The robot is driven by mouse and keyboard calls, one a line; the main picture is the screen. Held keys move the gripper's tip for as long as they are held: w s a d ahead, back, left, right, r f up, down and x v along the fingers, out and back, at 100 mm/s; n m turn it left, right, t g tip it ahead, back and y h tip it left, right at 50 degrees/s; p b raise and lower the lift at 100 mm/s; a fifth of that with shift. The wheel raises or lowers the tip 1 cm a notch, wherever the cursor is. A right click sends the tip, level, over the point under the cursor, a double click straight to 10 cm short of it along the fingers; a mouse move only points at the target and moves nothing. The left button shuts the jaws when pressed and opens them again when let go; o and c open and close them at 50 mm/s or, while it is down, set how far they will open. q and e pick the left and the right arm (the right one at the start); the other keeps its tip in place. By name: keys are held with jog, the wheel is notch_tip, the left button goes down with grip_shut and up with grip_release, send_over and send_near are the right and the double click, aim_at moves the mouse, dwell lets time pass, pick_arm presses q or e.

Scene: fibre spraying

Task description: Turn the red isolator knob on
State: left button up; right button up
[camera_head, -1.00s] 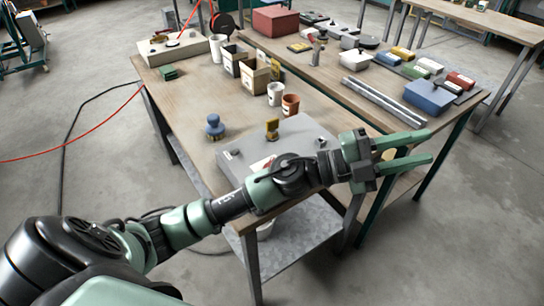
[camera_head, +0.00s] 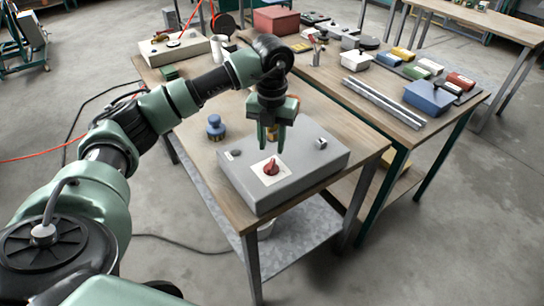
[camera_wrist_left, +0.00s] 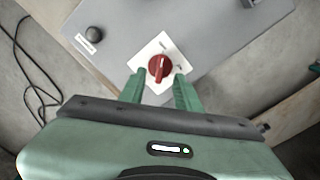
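The red isolator knob (camera_head: 271,168) sits on a white square plate on top of the grey control box (camera_head: 310,167), which lies on the wooden table. In the left wrist view the knob (camera_wrist_left: 159,68) shows between and just beyond the fingertips, its pale pointer line close to upright in that picture. My left gripper (camera_head: 272,146) points down above the box, just behind the knob in the head view. Its two green fingers (camera_wrist_left: 161,80) are apart, with nothing held between them. My right gripper is not in view.
A black knob (camera_head: 234,154) and a small metal-and-black switch (camera_head: 321,143) are also on the box. A blue-knobbed brush (camera_head: 214,127) stands left of the box. A steel rail (camera_head: 383,102) and a blue box (camera_head: 429,96) lie on the table behind.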

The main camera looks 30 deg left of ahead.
aim_at(272, 162)
pick_arm(q)
jog(key=shift+f+p, duration=0.65)
jog(key=shift+f, duration=2.3)
grip_shut()
